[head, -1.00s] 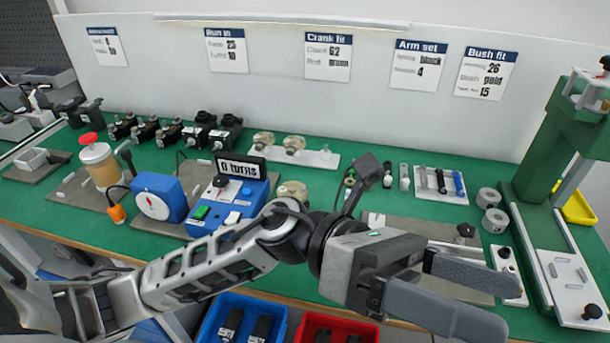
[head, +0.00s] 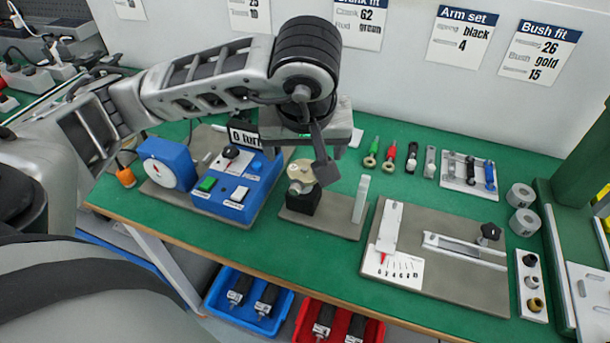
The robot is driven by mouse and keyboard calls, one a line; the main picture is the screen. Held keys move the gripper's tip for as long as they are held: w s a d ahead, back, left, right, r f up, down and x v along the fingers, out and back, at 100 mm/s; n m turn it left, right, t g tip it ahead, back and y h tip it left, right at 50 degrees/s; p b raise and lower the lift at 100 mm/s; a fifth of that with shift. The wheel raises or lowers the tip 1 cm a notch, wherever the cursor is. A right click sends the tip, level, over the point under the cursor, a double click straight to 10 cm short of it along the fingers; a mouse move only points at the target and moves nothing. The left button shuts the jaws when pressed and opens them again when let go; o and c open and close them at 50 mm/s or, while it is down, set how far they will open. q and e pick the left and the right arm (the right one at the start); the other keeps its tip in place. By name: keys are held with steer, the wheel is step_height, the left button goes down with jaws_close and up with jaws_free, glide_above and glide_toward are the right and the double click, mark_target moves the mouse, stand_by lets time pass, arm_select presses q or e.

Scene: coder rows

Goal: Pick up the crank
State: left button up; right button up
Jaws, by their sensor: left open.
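My left gripper (head: 335,128) is over the middle of the green bench, seen from behind and above. Its fingers are mostly hidden by its own body and wrist; the jaws are open and I see nothing held. A brass-coloured, crank-like piece (head: 300,172) sits on a black block (head: 300,200) on a grey plate, just below the gripper in the picture. The white tray with two similar brass pieces, visible earlier near the wall, is hidden behind my arm and gripper. I cannot tell which piece is the crank meant. My right gripper is not in view.
A blue control box (head: 236,190) stands left of the black block. Green (head: 371,153) and red (head: 389,156) rods lie right of the gripper. A gauge plate (head: 450,272) lies front right. Blue (head: 255,300) and red (head: 335,322) bins are below the bench edge.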

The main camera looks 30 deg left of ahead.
mark_target(304, 172)
arm_select(q)
steer(key=p+x, duration=0.1)
steer(key=x, duration=0.9)
steer(key=shift+w+r, duration=0.1)
steer(key=c, duration=1.1)
